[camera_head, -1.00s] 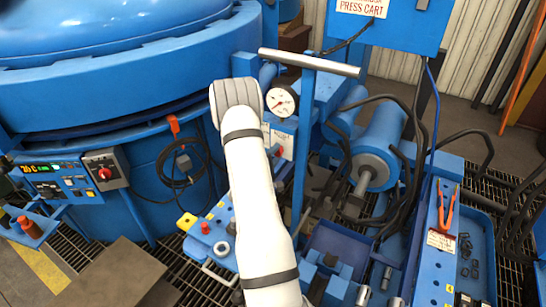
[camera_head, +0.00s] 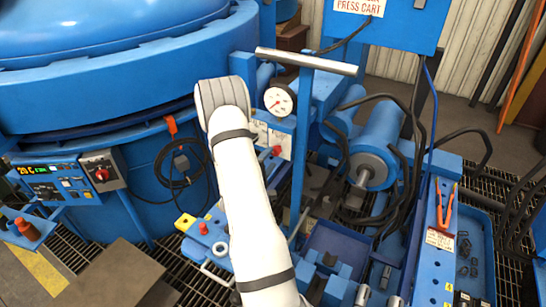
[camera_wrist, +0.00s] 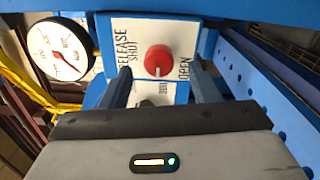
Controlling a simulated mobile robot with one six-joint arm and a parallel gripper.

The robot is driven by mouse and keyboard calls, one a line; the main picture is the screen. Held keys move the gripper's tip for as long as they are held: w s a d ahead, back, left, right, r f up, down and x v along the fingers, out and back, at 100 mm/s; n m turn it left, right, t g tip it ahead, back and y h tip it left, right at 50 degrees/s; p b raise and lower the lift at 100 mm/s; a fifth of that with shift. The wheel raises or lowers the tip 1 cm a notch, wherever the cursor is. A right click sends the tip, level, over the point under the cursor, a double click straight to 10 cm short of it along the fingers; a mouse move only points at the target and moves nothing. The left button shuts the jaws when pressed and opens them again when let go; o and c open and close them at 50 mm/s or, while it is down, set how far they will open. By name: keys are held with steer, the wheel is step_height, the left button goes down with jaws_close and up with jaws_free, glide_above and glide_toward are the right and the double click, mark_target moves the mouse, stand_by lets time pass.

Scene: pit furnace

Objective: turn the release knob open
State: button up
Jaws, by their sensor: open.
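The red release knob (camera_wrist: 158,59) sits on a white plate (camera_wrist: 143,32) lettered RELEASE, SHUT and OPEN in the wrist view. The OPEN lettering is to the right of the knob. A red knob (camera_head: 276,150) also shows on the blue block just right of my arm in the head view. My gripper (camera_wrist: 161,78) is open, one finger on each side of the knob in the picture. The knob looks to lie beyond the fingertips, with no contact visible. In the head view my gripper is hidden behind my arm.
A round pressure gauge (camera_wrist: 60,50) is left of the plate. A blue perforated beam (camera_wrist: 262,90) runs along the right. In the head view a grey cross-handle (camera_head: 305,61) on a blue post stands right of my arm. The large blue furnace (camera_head: 100,80) fills the left.

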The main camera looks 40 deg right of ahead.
steer(key=v, duration=0.4)
stand_by(0.5)
